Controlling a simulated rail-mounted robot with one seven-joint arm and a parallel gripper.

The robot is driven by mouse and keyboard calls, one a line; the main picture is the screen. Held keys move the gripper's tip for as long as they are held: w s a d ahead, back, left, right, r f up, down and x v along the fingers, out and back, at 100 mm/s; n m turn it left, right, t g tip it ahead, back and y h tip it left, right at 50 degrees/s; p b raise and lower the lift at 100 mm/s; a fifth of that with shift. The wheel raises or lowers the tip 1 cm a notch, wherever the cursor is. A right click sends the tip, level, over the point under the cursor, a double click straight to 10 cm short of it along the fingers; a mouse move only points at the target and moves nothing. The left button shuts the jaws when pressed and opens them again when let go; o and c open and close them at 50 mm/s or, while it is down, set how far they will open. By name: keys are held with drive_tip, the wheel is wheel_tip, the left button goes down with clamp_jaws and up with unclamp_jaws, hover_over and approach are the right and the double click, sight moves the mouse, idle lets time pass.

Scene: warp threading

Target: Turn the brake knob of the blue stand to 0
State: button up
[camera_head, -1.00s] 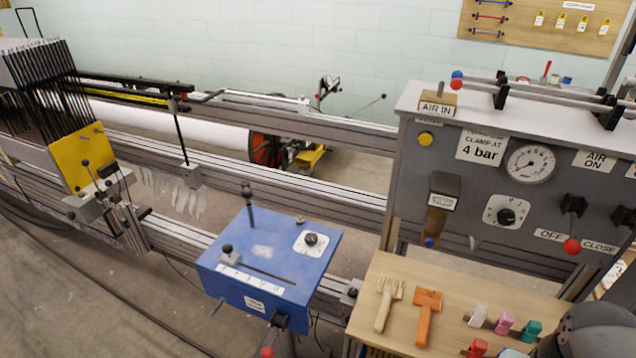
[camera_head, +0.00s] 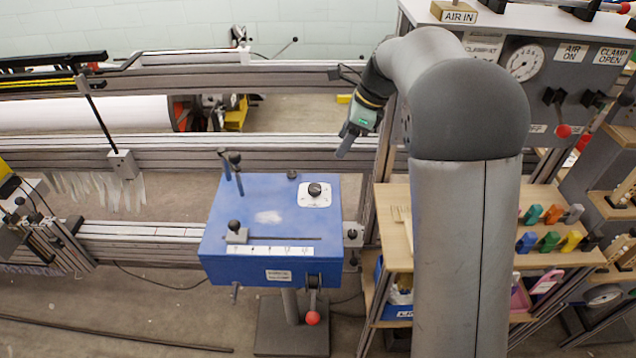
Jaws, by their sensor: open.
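The blue stand (camera_head: 225,215) is a box on a grey post, left of centre in the head view. On its top, at the back right, a black knob (camera_head: 314,190) sits on a white dial plate (camera_head: 324,201). The dial marks are too small to read. My gripper (camera_head: 343,152) is above and to the right of the knob, pointing down and left, apart from the stand. Its fingers are small and partly seen from the side; it is open and holds nothing visible.
A wooden shelf (camera_head: 545,258) with coloured pieces stands right. Space above the dial is clear.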

sight(315, 187)
drive_tip(key=x, duration=1.6)
drive_tip(key=shift+f, duration=0.15)
drive_tip(key=c, duration=1)
